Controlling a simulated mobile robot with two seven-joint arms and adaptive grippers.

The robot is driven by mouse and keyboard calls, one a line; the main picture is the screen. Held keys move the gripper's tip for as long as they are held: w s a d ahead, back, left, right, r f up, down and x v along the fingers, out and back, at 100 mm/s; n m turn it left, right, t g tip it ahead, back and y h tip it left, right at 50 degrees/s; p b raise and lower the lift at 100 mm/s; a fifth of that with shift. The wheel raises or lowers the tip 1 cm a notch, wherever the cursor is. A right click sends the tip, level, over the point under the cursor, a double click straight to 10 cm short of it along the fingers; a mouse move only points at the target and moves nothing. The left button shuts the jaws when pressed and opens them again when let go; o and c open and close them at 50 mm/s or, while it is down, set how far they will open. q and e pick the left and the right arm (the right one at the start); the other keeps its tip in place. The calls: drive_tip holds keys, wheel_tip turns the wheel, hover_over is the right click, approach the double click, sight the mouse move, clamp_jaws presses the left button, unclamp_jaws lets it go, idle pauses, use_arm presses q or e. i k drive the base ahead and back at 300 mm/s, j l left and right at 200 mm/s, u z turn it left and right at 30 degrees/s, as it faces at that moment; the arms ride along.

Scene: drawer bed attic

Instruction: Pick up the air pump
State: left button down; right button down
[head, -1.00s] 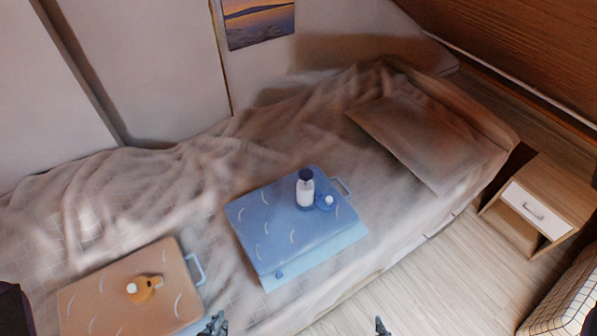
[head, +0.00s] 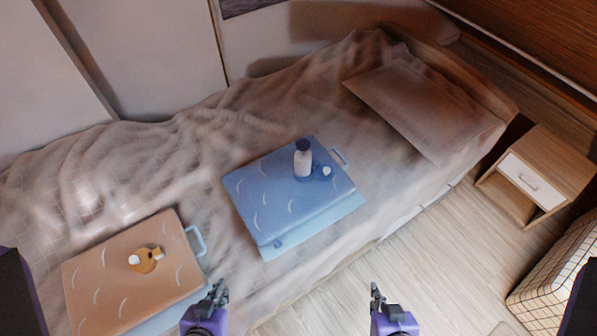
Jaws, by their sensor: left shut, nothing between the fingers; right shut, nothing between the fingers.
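A small white cylinder with a dark blue cap (head: 303,163), which looks like the air pump, stands upright on a blue case-like pad (head: 262,205) on the bed. A small blue and white fitting (head: 325,171) is right beside it. My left gripper (head: 221,288) is shut and empty at the bottom of the head view, near the bed's front edge. My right gripper (head: 375,287) is shut and empty in front of the bed, over the floor in the picture. Both are well apart from the cylinder.
An orange pad (head: 100,290) with an orange and white fitting (head: 146,260) lies on the bed (head: 200,165) at lower left. A pillow (head: 420,105) is at the bed's head. A nightstand (head: 560,165) and a checkered item (head: 555,285) stand at right. The floor (head: 430,260) between is clear.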

sight(302, 163)
drive_tip(key=i+l+u, duration=0.15)
drive_tip(key=l, duration=0.25)
drive_tip(key=i+l+u, duration=0.1)
drive_tip(key=l, duration=0.3)
drive_tip(key=i+l+u, duration=0.15)
drive_tip(key=l, duration=0.25)
